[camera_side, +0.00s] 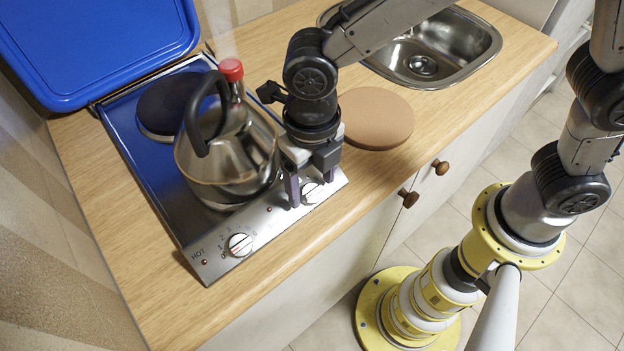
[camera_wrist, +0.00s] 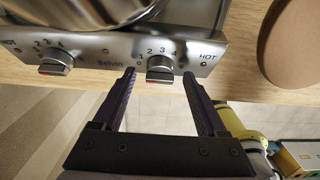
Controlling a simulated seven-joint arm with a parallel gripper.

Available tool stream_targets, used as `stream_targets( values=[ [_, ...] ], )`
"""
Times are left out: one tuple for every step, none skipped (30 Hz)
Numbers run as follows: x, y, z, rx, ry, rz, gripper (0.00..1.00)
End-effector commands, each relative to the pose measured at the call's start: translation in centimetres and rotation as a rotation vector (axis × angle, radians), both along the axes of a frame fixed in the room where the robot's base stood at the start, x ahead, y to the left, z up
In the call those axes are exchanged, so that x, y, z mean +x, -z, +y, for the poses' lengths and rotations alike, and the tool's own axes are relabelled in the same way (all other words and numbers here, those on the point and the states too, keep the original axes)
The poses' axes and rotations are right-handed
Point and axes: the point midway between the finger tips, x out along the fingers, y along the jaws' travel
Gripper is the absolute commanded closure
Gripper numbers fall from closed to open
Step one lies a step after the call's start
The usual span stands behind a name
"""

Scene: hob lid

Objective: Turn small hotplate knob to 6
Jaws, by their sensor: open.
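The hob's front panel (camera_side: 270,222) carries two silver knobs with number scales. One knob (camera_side: 240,244) is nearer the left end in the side view and shows in the wrist view (camera_wrist: 55,62). The other knob (camera_side: 311,193) is near the right end and shows in the wrist view (camera_wrist: 160,68). Which one serves the small hotplate I cannot tell. My gripper (camera_side: 312,192) is open, its purple fingers pointing down at the right-end knob. In the wrist view my fingertips (camera_wrist: 159,73) stand either side of this knob, with visible gaps. Its pointer setting is not clear.
A steel kettle (camera_side: 222,165) with a red cap stands on the hob close behind my gripper. A dark hotplate (camera_side: 168,106) is bare. The blue lid (camera_side: 90,45) is raised. A round brown board (camera_side: 375,118) lies right of the hob, before the sink (camera_side: 425,60).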

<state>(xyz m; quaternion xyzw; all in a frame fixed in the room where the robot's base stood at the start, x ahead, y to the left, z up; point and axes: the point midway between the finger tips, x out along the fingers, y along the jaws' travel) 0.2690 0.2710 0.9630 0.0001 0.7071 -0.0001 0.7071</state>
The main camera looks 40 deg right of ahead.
Motion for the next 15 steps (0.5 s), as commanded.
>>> stream_targets(
  values=[
    [-0.03, 0.28, -0.03, -0.001, 0.0, 0.001, 0.25],
    [-0.03, 0.38, -0.03, -0.001, 0.0, 0.001, 0.25],
    [-0.02, 0.46, -0.02, 0.0, 0.0, 0.0, 0.25],
    [-0.02, 0.49, -0.02, 0.0, 0.0, 0.0, 0.25],
    [-0.02, 0.51, -0.02, 0.0, 0.0, 0.0, 0.25],
    [-0.02, 0.52, -0.02, 0.0, 0.0, 0.0, 0.25],
    [-0.02, 0.51, -0.02, 0.0, 0.0, 0.0, 0.25],
    [-0.02, 0.51, -0.02, 0.0, 0.0, 0.0, 0.25],
    [-0.02, 0.5, -0.02, 0.0, 0.0, 0.0, 0.25],
    [-0.02, 0.5, -0.02, 0.0, 0.0, 0.0, 0.25],
    [-0.02, 0.5, -0.02, 0.0, 0.0, 0.0, 0.27],
    [-0.02, 0.49, -0.02, 0.0, 0.0, 0.0, 0.34],
    [-0.02, 0.49, -0.02, 0.0, 0.0, 0.0, 0.39],
    [-0.02, 0.48, -0.02, 0.0, 0.0, 0.0, 0.45],
    [-0.02, 0.48, -0.02, 0.0, 0.0, 0.0, 0.52]
  ],
)
